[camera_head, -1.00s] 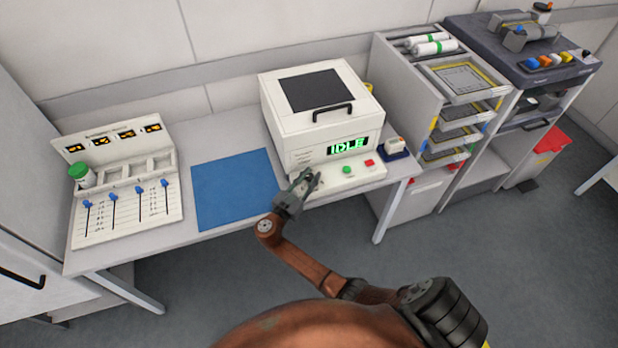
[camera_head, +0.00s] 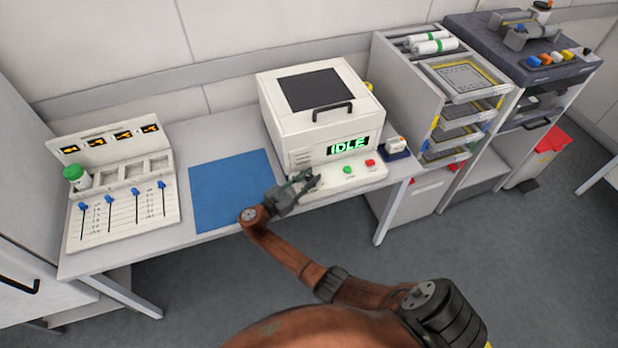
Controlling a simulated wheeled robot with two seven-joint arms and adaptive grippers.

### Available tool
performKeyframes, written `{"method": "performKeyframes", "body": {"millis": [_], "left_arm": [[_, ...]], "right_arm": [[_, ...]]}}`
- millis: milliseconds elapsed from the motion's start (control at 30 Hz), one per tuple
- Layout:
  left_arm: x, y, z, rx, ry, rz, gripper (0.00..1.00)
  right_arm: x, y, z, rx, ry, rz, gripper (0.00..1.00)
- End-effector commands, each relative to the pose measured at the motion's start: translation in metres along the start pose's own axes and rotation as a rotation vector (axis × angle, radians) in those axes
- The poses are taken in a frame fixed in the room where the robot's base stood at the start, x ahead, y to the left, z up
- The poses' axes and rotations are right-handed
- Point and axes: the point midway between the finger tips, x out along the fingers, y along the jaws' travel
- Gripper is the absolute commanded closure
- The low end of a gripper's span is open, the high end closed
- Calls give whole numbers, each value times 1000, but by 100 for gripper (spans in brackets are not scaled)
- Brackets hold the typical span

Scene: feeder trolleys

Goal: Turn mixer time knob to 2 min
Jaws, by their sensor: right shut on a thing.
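The mixer (camera_head: 297,125) is a white box with a dark window and a black handle on its lid, standing on the bench. Its green display (camera_head: 348,145) reads IDLE. Its front panel holds a green button (camera_head: 347,169) and a red button (camera_head: 369,163). My right gripper (camera_head: 312,182) is at the left end of this panel, shut on the time knob, which it hides. The knob's scale and setting cannot be read. My left gripper is not in view.
A blue mat (camera_head: 232,189) lies left of the mixer. Further left is a panel with blue sliders (camera_head: 123,205) and a green-capped jar (camera_head: 75,176). A rack of trays (camera_head: 462,78) stands right of the bench. A small device (camera_head: 396,147) sits beside the mixer.

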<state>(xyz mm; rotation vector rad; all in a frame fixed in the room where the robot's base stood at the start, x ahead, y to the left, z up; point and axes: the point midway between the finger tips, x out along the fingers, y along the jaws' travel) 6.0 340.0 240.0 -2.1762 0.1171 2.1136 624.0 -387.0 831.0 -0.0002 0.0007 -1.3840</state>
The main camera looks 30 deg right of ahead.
Motion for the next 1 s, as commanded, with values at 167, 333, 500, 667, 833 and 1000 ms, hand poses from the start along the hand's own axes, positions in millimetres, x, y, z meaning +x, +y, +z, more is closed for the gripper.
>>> {"method": "performKeyframes", "body": {"millis": [167, 333, 500, 667, 833, 1000], "left_arm": [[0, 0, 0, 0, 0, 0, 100], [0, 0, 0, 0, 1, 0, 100], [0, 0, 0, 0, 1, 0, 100], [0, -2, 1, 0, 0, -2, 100], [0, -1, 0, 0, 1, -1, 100], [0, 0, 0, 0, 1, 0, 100]], "right_arm": [[0, 2, 2, 3, -1, 4, 68], [0, 1, 1, 2, -1, 2, 58], [1, 0, 1, 1, -1, 1, 58], [-5, 0, 0, 1, 0, 1, 58], [-32, 1, 0, 1, 1, 3, 58], [-69, 1, 0, 0, 1, 4, 58]]}}
